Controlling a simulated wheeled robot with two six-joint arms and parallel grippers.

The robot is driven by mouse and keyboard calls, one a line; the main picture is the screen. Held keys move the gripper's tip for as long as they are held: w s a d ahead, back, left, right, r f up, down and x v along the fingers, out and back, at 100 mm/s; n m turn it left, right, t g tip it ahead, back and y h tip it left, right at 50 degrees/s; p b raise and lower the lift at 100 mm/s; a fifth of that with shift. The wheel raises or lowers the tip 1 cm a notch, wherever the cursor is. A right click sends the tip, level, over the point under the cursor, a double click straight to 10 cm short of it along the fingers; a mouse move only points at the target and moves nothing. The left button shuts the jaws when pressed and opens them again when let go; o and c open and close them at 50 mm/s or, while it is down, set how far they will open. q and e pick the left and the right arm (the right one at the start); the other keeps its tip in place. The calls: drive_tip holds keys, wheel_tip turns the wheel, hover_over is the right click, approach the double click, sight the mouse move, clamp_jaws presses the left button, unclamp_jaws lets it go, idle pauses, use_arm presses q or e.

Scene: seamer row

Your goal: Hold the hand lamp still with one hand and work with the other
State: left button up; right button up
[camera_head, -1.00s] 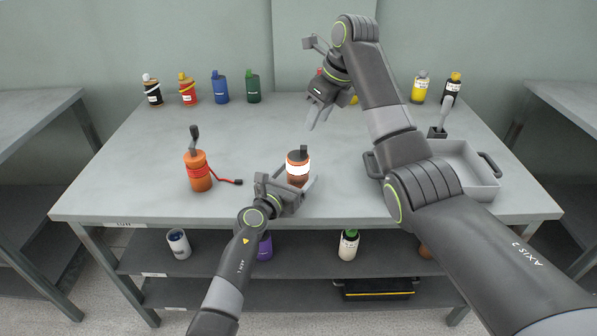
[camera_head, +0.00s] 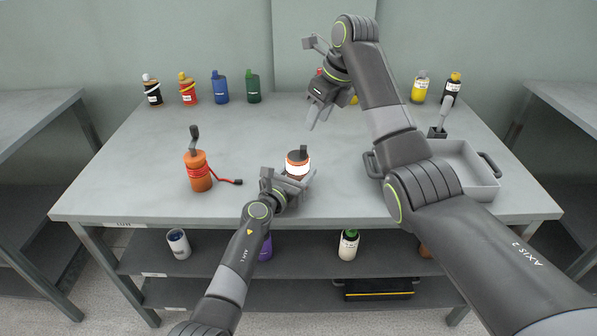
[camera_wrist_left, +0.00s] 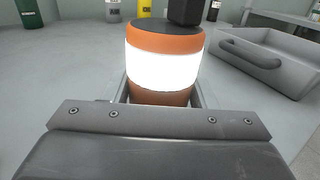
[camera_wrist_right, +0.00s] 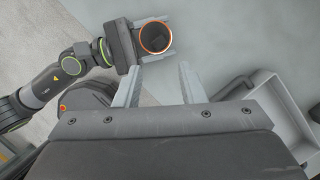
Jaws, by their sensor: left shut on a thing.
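The hand lamp (camera_head: 298,157), orange with a glowing white band and a dark top piece, stands upright near the front middle of the table. My left gripper (camera_head: 299,186) is shut on its lower body; in the left wrist view the lamp (camera_wrist_left: 164,66) sits between the fingers. The right wrist view shows the lamp from above as an orange ring (camera_wrist_right: 156,37) with a dark middle. My right gripper (camera_head: 319,116) is open and empty, above the table behind the lamp; its fingers (camera_wrist_right: 158,84) are apart in the right wrist view.
A second orange device (camera_head: 198,172) with a dark handle and red cord stands to the left. A grey tray (camera_head: 470,178) lies at the right, partly behind my right arm. Several bottles line the back, including a blue one (camera_head: 220,88).

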drive_tip(key=c, duration=0.4)
drive_tip(key=shift+d+n, duration=0.35)
drive_tip(key=shift+n, duration=0.45)
clamp_jaws()
drive_tip(key=s+d+n+t+y, duration=0.1)
drive_tip(key=d+n, duration=0.3)
drive_tip(key=n, duration=0.8)
drive_tip(key=s+d+f+n+t+y, duration=0.1)
drive_tip(key=d+n, duration=0.3)
drive_tip(key=n, duration=0.9)
drive_tip(key=shift+s+t, duration=0.3)
drive_tip(key=shift+s, duration=0.2)
